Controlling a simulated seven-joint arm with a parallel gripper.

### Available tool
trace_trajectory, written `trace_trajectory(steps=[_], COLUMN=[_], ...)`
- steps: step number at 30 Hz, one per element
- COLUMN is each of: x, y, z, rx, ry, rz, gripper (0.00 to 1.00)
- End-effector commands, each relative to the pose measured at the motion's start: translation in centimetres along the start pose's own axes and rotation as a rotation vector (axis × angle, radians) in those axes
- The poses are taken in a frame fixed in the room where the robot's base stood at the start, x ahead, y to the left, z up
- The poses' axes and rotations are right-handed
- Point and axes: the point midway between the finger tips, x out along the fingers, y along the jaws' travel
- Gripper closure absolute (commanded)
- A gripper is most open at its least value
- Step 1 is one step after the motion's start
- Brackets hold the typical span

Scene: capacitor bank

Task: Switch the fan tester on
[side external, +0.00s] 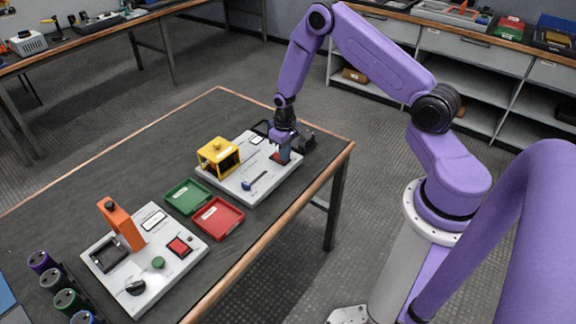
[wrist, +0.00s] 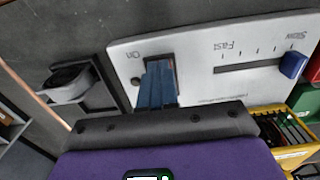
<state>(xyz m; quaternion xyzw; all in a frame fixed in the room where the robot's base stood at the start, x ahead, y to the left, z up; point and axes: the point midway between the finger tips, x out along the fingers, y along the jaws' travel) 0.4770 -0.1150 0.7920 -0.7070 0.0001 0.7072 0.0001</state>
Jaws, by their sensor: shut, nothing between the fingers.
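The fan tester is a pale board (side external: 238,187) at the table's far right corner; it also shows in the wrist view (wrist: 200,47). It carries a yellow fan housing (side external: 218,155) and a blue slider knob (side external: 247,186), which in the wrist view (wrist: 293,64) sits at the "Slow" end of its slot. My gripper (side external: 283,161) points down over the board's right part. In the wrist view its blue fingers (wrist: 158,65) are together and empty, at a dark switch recess beside the "On" label. The fingers hide most of the switch, so its position and any contact are unclear.
A green tray (side external: 188,196) and a red tray (side external: 217,217) lie left of the tester. A second pale board with an orange post (side external: 120,224) stands nearer the left, beside several coloured cylinders (side external: 67,300). A black device (side external: 306,139) sits close behind my gripper, near the table edge.

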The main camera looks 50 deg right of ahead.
Motion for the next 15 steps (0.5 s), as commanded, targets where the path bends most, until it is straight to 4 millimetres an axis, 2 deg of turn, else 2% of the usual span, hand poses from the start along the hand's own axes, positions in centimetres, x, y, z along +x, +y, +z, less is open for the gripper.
trace_trajectory(steps=[5, 15], x=[-0.1, -2.4], y=[0.0, 0.0], z=[-0.1, -0.1], rx=[0.0, 0.0], ry=[0.002, 0.003], rz=[0.0, 0.0], gripper=[1.0, 1.0])
